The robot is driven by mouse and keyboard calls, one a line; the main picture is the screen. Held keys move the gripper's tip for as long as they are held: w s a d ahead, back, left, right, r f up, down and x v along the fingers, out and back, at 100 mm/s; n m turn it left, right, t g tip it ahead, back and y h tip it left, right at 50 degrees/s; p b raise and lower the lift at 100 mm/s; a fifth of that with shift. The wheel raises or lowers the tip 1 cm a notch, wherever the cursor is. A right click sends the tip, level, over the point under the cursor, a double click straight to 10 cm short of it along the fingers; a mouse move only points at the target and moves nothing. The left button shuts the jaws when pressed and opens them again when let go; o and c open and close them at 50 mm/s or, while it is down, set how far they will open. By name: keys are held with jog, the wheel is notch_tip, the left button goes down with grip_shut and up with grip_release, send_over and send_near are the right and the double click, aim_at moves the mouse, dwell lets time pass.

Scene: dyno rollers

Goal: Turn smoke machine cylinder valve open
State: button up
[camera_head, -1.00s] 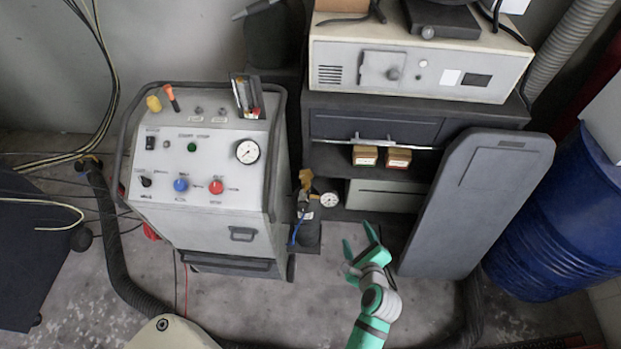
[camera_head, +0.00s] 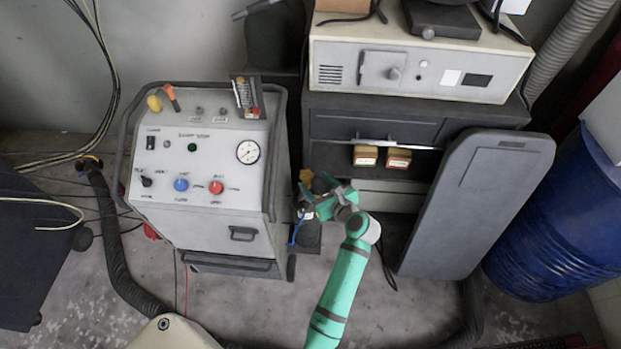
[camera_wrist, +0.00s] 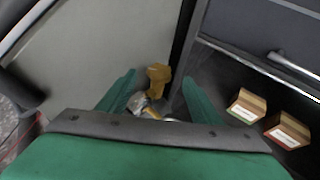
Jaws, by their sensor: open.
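The smoke machine (camera_head: 200,200) is a pale grey cabinet with knobs and a gauge. At its right side stands a small dark cylinder (camera_head: 308,236), with a brass-yellow valve (camera_head: 305,177) at its top. My gripper (camera_head: 318,190) is open at the cylinder's top, beside the valve and partly covering it. In the wrist view the yellow valve (camera_wrist: 158,76) shows between and beyond the two green fingers (camera_wrist: 160,95). A silvery fitting sits just below it. I cannot tell whether a finger touches the valve. The cylinder's pressure gauge is mostly hidden.
Right of the cylinder is a dark shelf unit with two small boxes (camera_head: 381,157) and a white instrument (camera_head: 415,70) on top. A grey panel (camera_head: 475,205) leans there, beside a blue barrel (camera_head: 560,225). A black hose (camera_head: 115,245) lies left on the floor.

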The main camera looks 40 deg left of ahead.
aim_at(307, 175)
jog(key=shift+x, duration=2)
jog(key=c, duration=1.1)
jog(key=shift+o, duration=0.2)
